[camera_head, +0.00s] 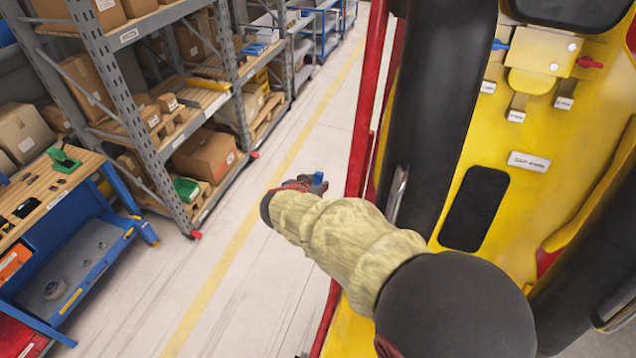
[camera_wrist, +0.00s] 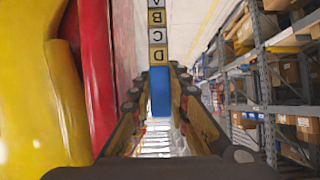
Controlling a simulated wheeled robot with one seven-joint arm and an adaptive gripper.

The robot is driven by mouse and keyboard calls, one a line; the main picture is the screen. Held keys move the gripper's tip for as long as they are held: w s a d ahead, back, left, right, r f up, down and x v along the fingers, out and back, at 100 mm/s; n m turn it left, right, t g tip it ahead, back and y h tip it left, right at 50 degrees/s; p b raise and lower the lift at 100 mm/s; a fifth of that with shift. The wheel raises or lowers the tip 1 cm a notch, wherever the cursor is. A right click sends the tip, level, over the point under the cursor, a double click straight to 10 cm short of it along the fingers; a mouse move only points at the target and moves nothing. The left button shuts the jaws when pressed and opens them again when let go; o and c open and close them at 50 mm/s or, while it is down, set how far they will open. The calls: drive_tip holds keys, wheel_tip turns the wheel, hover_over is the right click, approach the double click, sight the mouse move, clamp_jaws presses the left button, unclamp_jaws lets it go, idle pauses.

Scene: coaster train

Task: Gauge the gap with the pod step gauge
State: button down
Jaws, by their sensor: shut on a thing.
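The pod step gauge shows in the wrist view as a blue grip block (camera_wrist: 160,92) with a row of lettered steps (camera_wrist: 158,36) marked D, C, B and A, reaching away from my gripper. My gripper (camera_wrist: 160,108) is shut on the blue block. In the head view my gripper (camera_head: 298,184) is out over the aisle, left of the red rail, with a small blue part of the gauge (camera_head: 318,180) showing. The yellow coaster pod (camera_head: 562,190) fills the right side and bears a small white label (camera_head: 529,161). I cannot make out the gap itself.
A red upright rail (camera_head: 368,100) and a dark padded bar (camera_head: 432,100) stand between my arm and the pod's panel. Metal shelving (camera_head: 110,75) with boxes and a workbench (camera_head: 50,190) line the left. The aisle floor (camera_head: 235,270) between is clear.

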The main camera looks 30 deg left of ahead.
drive_tip(key=shift+s+f, duration=0.15)
drive_tip(key=shift+f, duration=0.6)
drive_tip(key=shift+r+p, duration=0.1)
drive_tip(key=shift+p, duration=0.35)
idle(0.3)
drive_tip(key=shift+s+f+b, duration=0.2)
drive_tip(key=shift+f+b, duration=0.05)
drive_tip(key=shift+f, duration=0.5)
drive_tip(key=shift+s+f+b, duration=0.15)
drive_tip(key=shift+f+b, duration=0.05)
drive_tip(key=shift+f, duration=0.55)
idle(1.5)
drive_tip(key=shift+p, duration=0.65)
idle(2.1)
drive_tip(key=shift+d+f, duration=0.1)
drive_tip(key=shift+f, duration=0.05)
idle(0.6)
